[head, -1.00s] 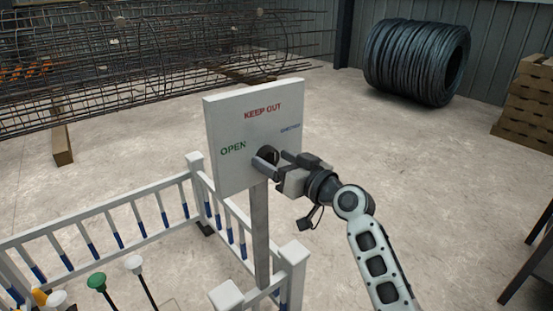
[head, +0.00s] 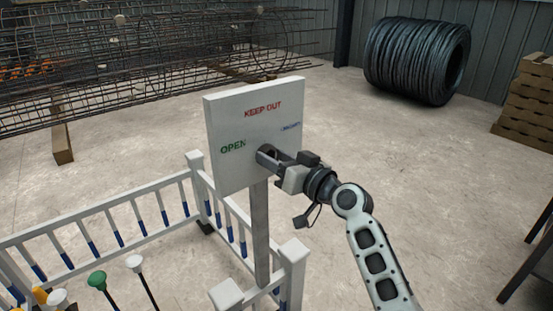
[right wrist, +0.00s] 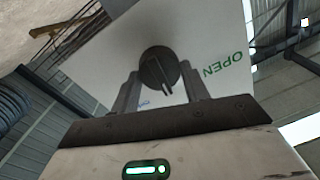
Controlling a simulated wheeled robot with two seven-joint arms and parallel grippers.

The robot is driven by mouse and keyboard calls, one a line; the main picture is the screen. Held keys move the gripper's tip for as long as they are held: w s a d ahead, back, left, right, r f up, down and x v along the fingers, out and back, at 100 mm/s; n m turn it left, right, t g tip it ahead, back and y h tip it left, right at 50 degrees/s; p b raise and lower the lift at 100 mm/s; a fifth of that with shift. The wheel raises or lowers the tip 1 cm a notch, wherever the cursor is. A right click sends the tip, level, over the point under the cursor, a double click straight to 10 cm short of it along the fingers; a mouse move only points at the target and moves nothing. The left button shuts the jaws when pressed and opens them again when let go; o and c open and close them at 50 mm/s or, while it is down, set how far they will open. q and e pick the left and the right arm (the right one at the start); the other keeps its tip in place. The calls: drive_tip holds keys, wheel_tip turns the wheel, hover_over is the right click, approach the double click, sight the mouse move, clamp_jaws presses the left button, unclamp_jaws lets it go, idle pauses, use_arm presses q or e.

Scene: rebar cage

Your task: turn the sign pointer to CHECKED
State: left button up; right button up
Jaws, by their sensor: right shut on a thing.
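The white sign board (head: 228,171) stands on a grey post, with red KEEP OUT at the top, green OPEN at left and small blue lettering at right, too blurred to read. Its dark round pointer knob (right wrist: 158,66) shows in the right wrist view, with a pale mark pointing down the picture, between OPEN and the blue lettering. My right gripper (head: 268,156) is at the board's middle, shut on the knob; the wrist view shows its fingers on either side of it (right wrist: 162,90). It hides most of the knob in the head view. My left gripper is out of view.
A white fence (head: 110,212) with blue-banded bars runs left of and below the sign. Several coloured caps on rods (head: 97,280) stand inside it. A rebar cage (head: 130,60), wire coil (head: 418,60) and stacked timber (head: 525,105) lie farther back.

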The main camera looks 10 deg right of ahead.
drive_tip(key=m+p, duration=0.1)
drive_tip(key=m, duration=0.4)
drive_tip(key=m+t, duration=0.1)
drive_tip(key=m, duration=0.5)
drive_tip(key=shift+d+f+p, duration=0.1)
drive_tip(key=shift+f+p, duration=0.1)
drive_tip(key=shift+p, duration=0.2)
drive_tip(key=o, duration=1)
drive_tip(key=b+v, duration=0.2)
drive_tip(key=v, duration=1.4)
